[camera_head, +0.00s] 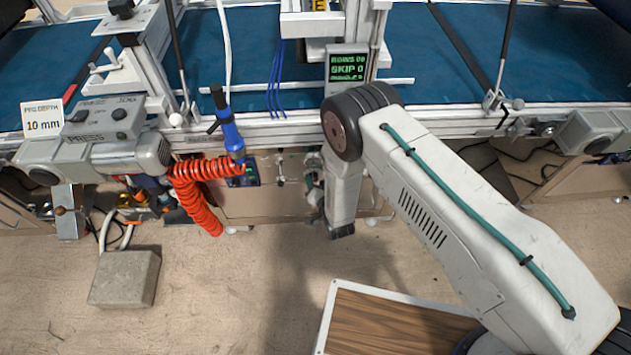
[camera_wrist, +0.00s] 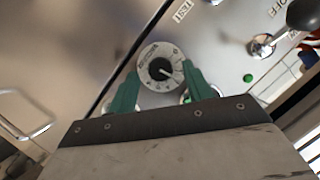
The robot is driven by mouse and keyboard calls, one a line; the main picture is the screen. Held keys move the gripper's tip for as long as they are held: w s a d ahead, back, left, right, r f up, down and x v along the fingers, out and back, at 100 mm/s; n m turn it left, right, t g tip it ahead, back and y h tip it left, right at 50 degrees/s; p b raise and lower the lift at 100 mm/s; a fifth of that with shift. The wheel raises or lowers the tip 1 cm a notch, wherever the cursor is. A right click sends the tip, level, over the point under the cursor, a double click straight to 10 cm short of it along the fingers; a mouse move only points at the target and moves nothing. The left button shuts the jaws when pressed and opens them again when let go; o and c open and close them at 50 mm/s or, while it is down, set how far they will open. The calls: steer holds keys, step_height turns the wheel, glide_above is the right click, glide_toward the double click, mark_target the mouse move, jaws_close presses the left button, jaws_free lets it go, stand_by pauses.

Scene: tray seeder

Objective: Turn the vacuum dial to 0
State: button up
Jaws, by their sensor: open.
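In the wrist view a round pale dial (camera_wrist: 149,54) with small markings and a black centre knob sits on a metal panel. A white pointer line on the knob points to the lower right; the scale numbers are too small to read. My gripper (camera_wrist: 161,73) has its two green fingers apart, one on each side of the dial's lower half. The knob lies between them with gaps visible on both sides. I cannot tell how far the fingertips are from the panel. In the head view my arm hides the dial and the gripper's fingers.
The wrist view shows a green button (camera_wrist: 248,77) and a black-knobbed lever (camera_wrist: 303,13) right of the dial.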

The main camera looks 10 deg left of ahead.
steer(key=shift+w+a+f, duration=0.15)
steer(key=shift+w+a, duration=0.2)
steer(key=shift+w, duration=0.15)
steer(key=shift+c, duration=0.3)
steer(key=c, duration=0.9)
